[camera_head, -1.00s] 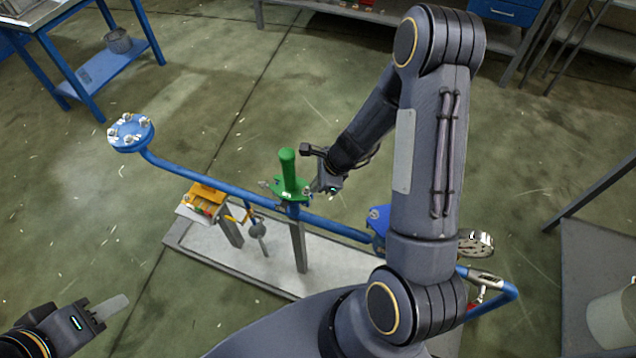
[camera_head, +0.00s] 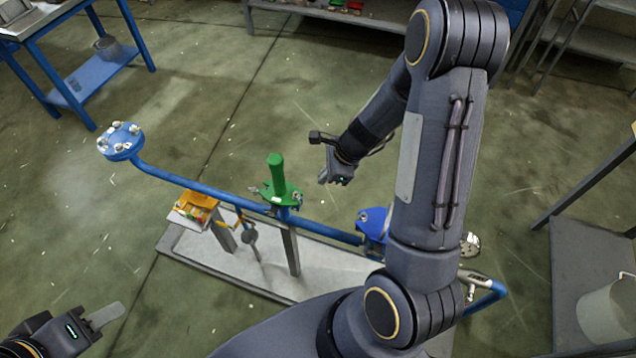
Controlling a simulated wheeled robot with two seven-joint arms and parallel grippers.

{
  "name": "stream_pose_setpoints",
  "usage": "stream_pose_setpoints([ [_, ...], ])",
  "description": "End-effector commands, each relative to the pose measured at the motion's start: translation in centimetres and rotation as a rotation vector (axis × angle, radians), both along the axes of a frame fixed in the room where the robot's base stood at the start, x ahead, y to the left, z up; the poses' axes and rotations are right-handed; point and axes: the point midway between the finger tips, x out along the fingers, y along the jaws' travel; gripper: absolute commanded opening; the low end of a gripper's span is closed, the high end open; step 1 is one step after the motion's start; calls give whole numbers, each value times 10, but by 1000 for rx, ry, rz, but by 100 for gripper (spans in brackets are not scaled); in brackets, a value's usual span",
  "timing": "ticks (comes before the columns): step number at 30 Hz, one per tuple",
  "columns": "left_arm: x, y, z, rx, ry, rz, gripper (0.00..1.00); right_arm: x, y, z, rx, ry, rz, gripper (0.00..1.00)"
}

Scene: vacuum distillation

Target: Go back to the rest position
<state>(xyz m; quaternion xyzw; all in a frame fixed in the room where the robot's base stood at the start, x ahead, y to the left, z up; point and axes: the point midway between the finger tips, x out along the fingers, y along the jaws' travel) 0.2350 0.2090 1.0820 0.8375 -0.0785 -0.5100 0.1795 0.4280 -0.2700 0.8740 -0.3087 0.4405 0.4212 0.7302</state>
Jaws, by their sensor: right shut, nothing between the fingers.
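My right gripper (camera_head: 326,178) is shut and empty. It hangs above and to the right of the green valve (camera_head: 279,180), apart from it. The valve sits on the blue pipe (camera_head: 190,180) of the rig. My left gripper (camera_head: 112,316) is at the bottom left, near the picture's edge, with a pale finger showing; whether it is open or shut cannot be made out. My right arm hides part of the rig's right side.
The rig stands on a grey base plate (camera_head: 325,272), with a yellow box (camera_head: 195,207) and a blue flange (camera_head: 120,141) at left. A blue table (camera_head: 45,20) is at the top left. A grey shelf with a bucket (camera_head: 606,312) is at the right. Floor behind the rig is clear.

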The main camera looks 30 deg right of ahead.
Motion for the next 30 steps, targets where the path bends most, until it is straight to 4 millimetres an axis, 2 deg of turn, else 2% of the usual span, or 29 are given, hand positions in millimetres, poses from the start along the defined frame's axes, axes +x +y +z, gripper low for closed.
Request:
stream_pose_setpoints([
  [1,0,0,4,0,0,0,36,0,-2,13,-2,-3,1,0],
  [6,0,0,8,0,0,0,36,-3,-8,33,-2,-2,-1,0],
  [17,0,0,9,0,0,0,36,-5,-10,40,-1,0,0,0],
  [20,0,0,9,0,0,0,36,-7,-6,51,1,-28,40,0],
  [23,0,0,9,0,0,0,36,-15,6,81,-2,-115,168,0],
  [25,0,0,9,0,0,0,36,-26,17,111,-19,-209,313,0],
  [30,0,0,9,0,0,0,36,-76,46,177,-144,-470,749,0],
])
